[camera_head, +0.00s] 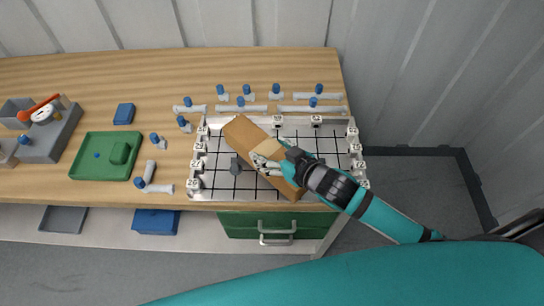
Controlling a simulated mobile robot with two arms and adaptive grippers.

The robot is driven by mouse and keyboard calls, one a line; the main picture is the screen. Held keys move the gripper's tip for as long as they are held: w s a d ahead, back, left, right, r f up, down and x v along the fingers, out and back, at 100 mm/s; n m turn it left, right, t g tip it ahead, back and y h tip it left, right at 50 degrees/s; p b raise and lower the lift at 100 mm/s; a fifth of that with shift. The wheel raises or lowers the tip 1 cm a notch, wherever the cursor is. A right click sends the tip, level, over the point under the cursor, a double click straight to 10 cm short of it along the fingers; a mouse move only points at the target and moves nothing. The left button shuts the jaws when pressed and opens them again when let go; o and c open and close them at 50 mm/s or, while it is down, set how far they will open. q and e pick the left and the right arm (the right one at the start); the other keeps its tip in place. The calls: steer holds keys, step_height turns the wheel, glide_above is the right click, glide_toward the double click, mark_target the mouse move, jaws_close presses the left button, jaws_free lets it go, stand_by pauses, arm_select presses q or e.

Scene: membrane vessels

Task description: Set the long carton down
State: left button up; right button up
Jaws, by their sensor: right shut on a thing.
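The long carton (243,133) is a brown box lying slantwise over the white-framed grid board on the wooden bench. Its far end points to the upper left and its near end (289,190) to the lower right. My right gripper (266,163) comes in from the lower right and is shut on the middle of the carton, hiding part of it. I cannot tell whether the carton touches the board. My left gripper is not in view.
The grid board (218,178) has several white fittings along its edges and a small grey piece (236,166) on it. Blue-capped pipes (247,107) lie behind it. A green tray (80,155) and grey bins stand at the left. The bench (220,62) is clear at the back.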

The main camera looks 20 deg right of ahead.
steer(key=f, duration=0.2)
steer(key=shift+w+f, duration=0.2)
steer(key=shift+f, duration=0.1)
steer(key=shift+s+f, duration=0.1)
steer(key=shift+f, duration=0.45)
steer(key=o, duration=1)
steer(key=shift+f, duration=0.2)
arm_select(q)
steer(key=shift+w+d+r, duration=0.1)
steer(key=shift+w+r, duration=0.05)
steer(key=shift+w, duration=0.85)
arm_select(e)
steer(key=o, duration=0.5)
steer(key=shift+c, duration=0.2)
